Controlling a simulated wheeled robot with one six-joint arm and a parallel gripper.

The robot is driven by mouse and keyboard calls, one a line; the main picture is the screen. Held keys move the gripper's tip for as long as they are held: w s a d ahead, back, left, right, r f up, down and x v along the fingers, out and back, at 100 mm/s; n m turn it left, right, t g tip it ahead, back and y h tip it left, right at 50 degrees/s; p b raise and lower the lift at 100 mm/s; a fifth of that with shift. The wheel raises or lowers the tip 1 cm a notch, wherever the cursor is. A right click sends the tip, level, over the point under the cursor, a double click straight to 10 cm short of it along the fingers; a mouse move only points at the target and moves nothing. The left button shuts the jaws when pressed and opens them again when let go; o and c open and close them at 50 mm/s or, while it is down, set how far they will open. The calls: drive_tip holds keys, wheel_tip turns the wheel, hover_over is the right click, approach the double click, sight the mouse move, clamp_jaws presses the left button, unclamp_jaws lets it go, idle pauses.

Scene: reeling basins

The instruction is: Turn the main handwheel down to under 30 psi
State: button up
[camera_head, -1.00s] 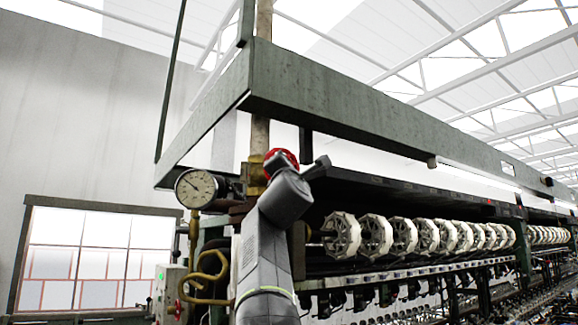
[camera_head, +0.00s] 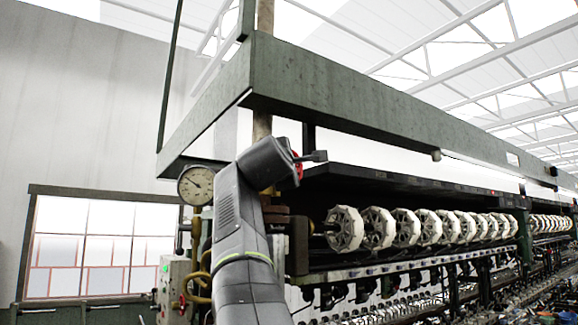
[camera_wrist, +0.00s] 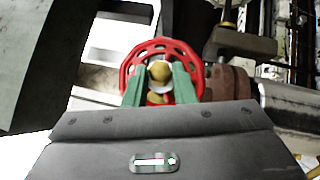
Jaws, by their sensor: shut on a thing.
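The red main handwheel (camera_wrist: 190,55) shows in the wrist view, with a round brass hub at its middle. My gripper (camera_wrist: 160,80) has its two green fingers on the wheel, one on each side of the hub, and is shut on it. In the head view only a sliver of the red handwheel (camera_head: 297,164) shows; my arm hides the rest. The round white pressure gauge (camera_head: 196,185) is left of my arm, with a dark needle. Its figures are too small to read.
A green overhead beam (camera_head: 330,100) runs above my arm. A row of white reels (camera_head: 345,228) stretches to the right. A control box (camera_head: 172,285) with a green light and a smaller red handle stand at lower left. Brass pipes are close beside my arm.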

idle(0.3)
drive_tip(key=o, duration=1)
drive_tip(key=b+v, duration=0.5)
drive_tip(key=v, duration=0.9)
drive_tip(key=shift+d, duration=0.1)
drive_tip(key=shift+w, duration=0.15)
drive_tip(key=p+x, duration=0.5)
drive_tip(key=x, duration=0.8)
drive_tip(key=shift+w+r, duration=0.1)
drive_tip(key=shift+w, duration=0.3)
drive_tip(key=shift+s, duration=0.15)
